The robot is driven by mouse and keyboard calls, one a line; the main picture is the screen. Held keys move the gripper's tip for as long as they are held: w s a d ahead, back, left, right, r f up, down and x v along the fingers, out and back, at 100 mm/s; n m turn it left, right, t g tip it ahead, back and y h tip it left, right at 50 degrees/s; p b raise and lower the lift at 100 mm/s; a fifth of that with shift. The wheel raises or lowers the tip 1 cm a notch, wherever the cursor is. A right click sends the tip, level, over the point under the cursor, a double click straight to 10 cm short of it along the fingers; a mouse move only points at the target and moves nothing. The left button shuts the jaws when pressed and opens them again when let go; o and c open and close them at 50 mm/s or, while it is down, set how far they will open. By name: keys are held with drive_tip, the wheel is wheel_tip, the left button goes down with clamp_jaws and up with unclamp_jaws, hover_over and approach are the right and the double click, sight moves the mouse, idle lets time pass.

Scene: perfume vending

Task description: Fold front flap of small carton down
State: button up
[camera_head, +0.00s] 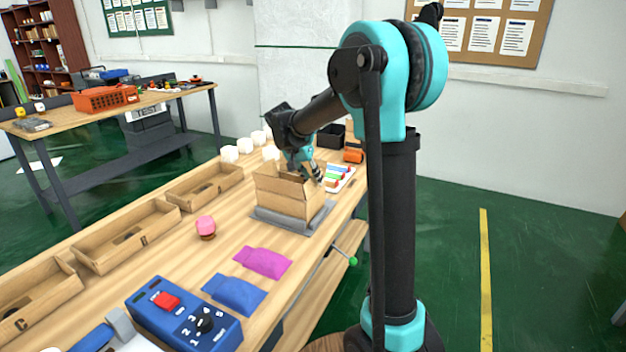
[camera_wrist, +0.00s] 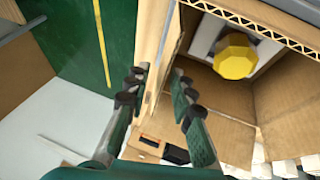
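The small brown carton (camera_head: 285,199) stands open at the top on a grey plate (camera_head: 269,222) on the wooden table. My gripper (camera_head: 313,176) is at the carton's upper right side in the head view. In the wrist view my gripper (camera_wrist: 158,82) has its two fingers apart, with an upright cardboard panel (camera_wrist: 152,48) between them. One finger is outside the carton and the other is over its inside. I cannot tell which flap this panel is. Inside the carton (camera_wrist: 285,100) is a yellow faceted object (camera_wrist: 235,57) on a white piece.
Cardboard trays (camera_head: 130,237) line the table's left side. A pink-topped item (camera_head: 205,225), a magenta pouch (camera_head: 263,262), a blue pouch (camera_head: 234,293) and a blue control box (camera_head: 183,315) lie nearer. White cubes (camera_head: 229,154) and an orange item (camera_head: 353,155) are behind the carton.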

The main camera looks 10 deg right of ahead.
sight(318, 189)
clamp_jaws()
drive_tip(key=shift+w+a, duration=0.1)
idle(0.4)
drive_tip(key=g+h, duration=0.1)
drive_tip(key=w+a+h, duration=0.1)
drive_tip(key=shift+a+f+n+g+h, duration=0.1)
drive_tip(key=shift+f+n+g+h, duration=0.2)
drive_tip(key=shift+f+g, duration=0.1)
drive_tip(key=shift+w+a+f+n+g+h, duration=0.15)
drive_tip(key=shift+a+f+n+g+h, duration=0.25)
drive_tip(key=shift+h, duration=0.45)
drive_tip(key=shift+w+a+f+n+g+h, duration=0.1)
drive_tip(key=shift+f+g+h, duration=0.05)
drive_tip(key=shift+g+h, duration=0.6)
drive_tip(key=shift+c, duration=2.4)
unclamp_jaws()
